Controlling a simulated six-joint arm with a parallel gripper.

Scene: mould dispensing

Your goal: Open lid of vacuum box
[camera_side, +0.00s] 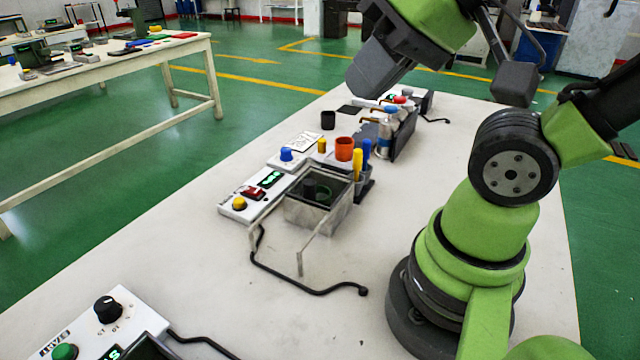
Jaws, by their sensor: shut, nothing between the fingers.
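The vacuum box (318,216) is a small grey, metal-looking box with a dark rim, in the middle of the table. A dark green round thing (318,191) shows inside it through its top. I cannot tell whether a clear lid covers the top. A thin pale bent frame (300,262) stands out at the box's front; whether it belongs to the lid is unclear. My gripper (372,78), a grey end at the top centre, is high above the table, well apart from the box. It is shut and empty; its fingertips are hard to make out.
A white control panel (238,206) with knobs stands left of the box. An orange cup (344,149) and coloured-handled tools (362,158) stand just behind it, with bottles (385,130) farther back. A black cable (310,290) lies in front. The table's near middle is otherwise clear.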

